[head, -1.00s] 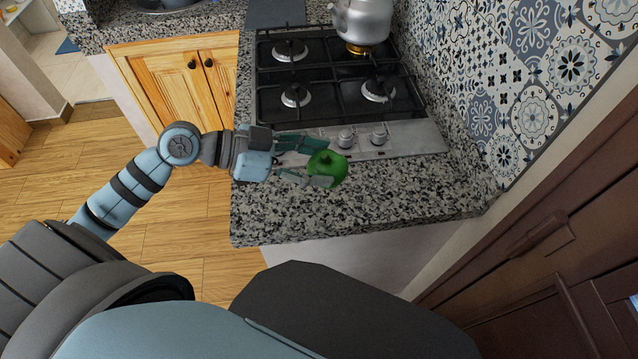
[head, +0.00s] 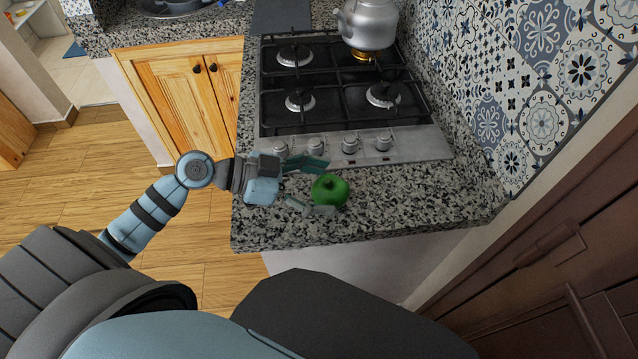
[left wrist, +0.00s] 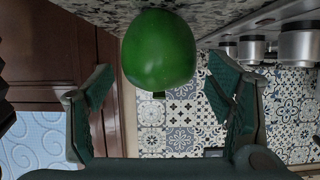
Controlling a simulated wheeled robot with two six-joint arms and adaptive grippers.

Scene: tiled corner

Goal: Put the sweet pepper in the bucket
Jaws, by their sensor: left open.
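The green sweet pepper (head: 330,191) appears to rest on the granite counter, in front of the stove's knobs. My left gripper (head: 321,189) is open, with one finger on the stove side of the pepper and the other on the counter's front-edge side. In the left wrist view the pepper (left wrist: 158,48) shows ahead, between the two spread fingers, with a visible gap on each side. My right gripper is not in view. No bucket shows in either view.
The black gas stove (head: 340,88) lies behind the pepper, with a metal kettle (head: 370,24) on its back right burner. The granite counter (head: 430,205) is clear to the pepper's right. A tiled wall (head: 520,90) bounds the right side.

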